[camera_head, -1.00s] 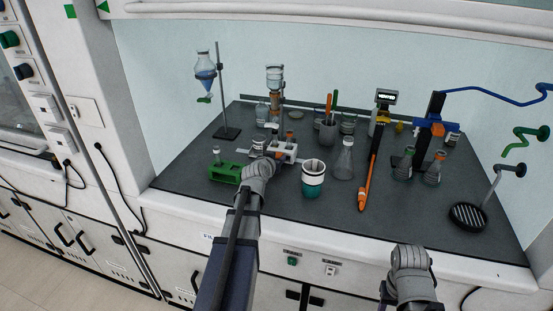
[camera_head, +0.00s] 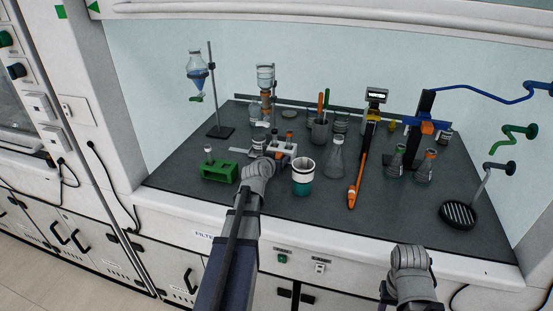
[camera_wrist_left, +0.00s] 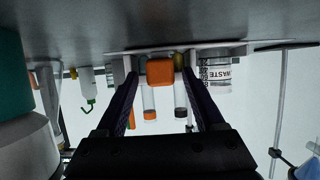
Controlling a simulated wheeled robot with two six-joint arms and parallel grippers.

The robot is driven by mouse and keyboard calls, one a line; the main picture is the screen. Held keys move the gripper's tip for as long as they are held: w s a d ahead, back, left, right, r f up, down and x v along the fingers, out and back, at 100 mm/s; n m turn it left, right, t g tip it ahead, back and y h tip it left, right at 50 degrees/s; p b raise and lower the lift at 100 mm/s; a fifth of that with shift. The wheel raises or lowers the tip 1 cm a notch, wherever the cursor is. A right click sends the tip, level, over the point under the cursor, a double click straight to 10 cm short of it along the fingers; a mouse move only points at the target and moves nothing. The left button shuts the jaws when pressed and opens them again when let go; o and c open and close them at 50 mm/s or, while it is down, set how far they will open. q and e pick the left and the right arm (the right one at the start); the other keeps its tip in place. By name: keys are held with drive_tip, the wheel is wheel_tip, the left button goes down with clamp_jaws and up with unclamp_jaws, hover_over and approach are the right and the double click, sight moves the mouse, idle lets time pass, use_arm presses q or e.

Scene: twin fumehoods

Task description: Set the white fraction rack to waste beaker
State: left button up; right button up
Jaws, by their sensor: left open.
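The white fraction rack (camera_head: 286,149) stands on the dark bench in the head view, holding tubes, some with orange tops. My left gripper (camera_head: 273,157) is at its near side and partly hides it. In the left wrist view, which is upside down, my open left gripper (camera_wrist_left: 161,78) has an orange block (camera_wrist_left: 160,71) and tubes (camera_wrist_left: 149,103) showing between its fingers. Contact cannot be told. The waste beaker (camera_wrist_left: 217,73), labelled WASTE, stands just beside the rack; in the head view it is the small beaker (camera_head: 258,141) left of the rack. My right gripper's jaws do not show.
A green rack (camera_head: 219,172) is to the left, a white-and-teal cup (camera_head: 303,178) close on the right. A separating funnel (camera_head: 196,68) hangs on a stand at back left. The front left bench is clear.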

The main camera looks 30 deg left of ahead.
use_arm(q)
drive_tip(key=shift+s, duration=0.1)
drive_tip(key=p+v, duration=0.3)
drive_tip(key=v, duration=0.4)
drive_tip(key=shift+s+d+r, duration=0.15)
drive_tip(key=shift+s, duration=0.15)
drive_tip(key=shift+w, duration=0.1)
